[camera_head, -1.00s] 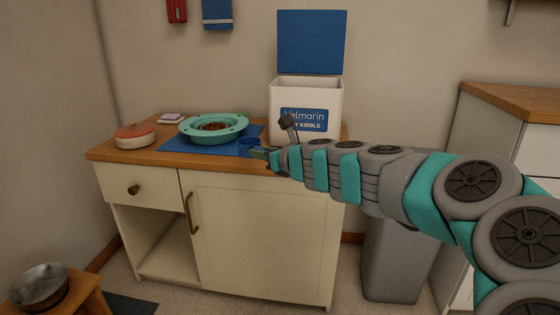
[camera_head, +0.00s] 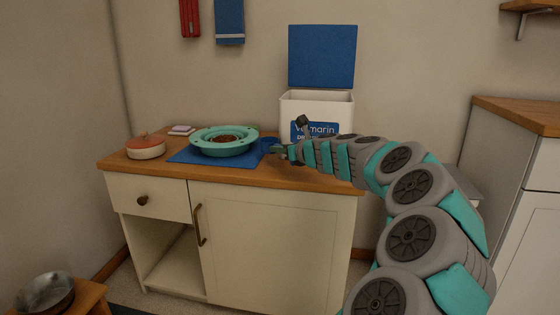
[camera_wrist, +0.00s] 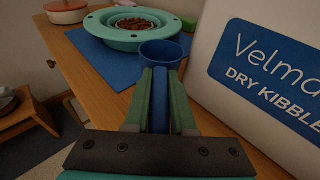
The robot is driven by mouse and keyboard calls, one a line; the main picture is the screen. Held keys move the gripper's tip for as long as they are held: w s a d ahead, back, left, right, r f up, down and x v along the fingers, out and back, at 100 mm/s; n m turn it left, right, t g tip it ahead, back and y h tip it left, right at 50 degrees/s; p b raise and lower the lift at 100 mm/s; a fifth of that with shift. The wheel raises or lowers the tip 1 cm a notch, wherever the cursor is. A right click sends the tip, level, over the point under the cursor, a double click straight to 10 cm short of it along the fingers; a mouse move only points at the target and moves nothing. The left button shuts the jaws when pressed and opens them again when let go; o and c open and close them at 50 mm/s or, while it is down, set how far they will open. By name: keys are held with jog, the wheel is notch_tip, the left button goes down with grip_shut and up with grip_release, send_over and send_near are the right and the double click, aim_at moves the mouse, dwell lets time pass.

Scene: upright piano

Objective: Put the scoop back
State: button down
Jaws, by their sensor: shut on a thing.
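A blue scoop (camera_wrist: 161,53) with a round cup is held by its handle in my gripper (camera_wrist: 160,75), whose two fingers are shut on it. In the head view my gripper (camera_head: 284,151) and the scoop (camera_head: 268,145) are above the counter, just in front of the white kibble bin (camera_head: 318,103). The bin's blue lid (camera_head: 322,56) stands open. In the wrist view the bin (camera_wrist: 266,65) fills the right side, beside the fingers. The inside of the scoop's cup looks empty. The inside of the bin is hidden.
A teal bowl (camera_head: 197,141) with kibble (camera_head: 224,139) stands on a blue mat (camera_head: 182,155) left of the scoop. A red-lidded pot (camera_head: 146,148) and a sponge-like item (camera_head: 181,130) sit farther left. The wooden counter's front edge (camera_head: 250,180) is clear.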

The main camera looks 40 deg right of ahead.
aim_at(281, 169)
jog(key=shift+f+b, duration=0.55)
jog(key=shift+f, duration=1.2)
jog(key=shift+f, duration=0.1)
jog(key=c, duration=0.8)
grip_release()
jog(key=shift+o, duration=0.2)
jog(key=shift+s+r, duration=0.2)
jog(key=p+v, duration=0.1)
jog(key=v, duration=1)
jog(key=shift+s, duration=0.3)
jog(key=shift+a+r, duration=0.1)
jog(key=shift+a, duration=0.1)
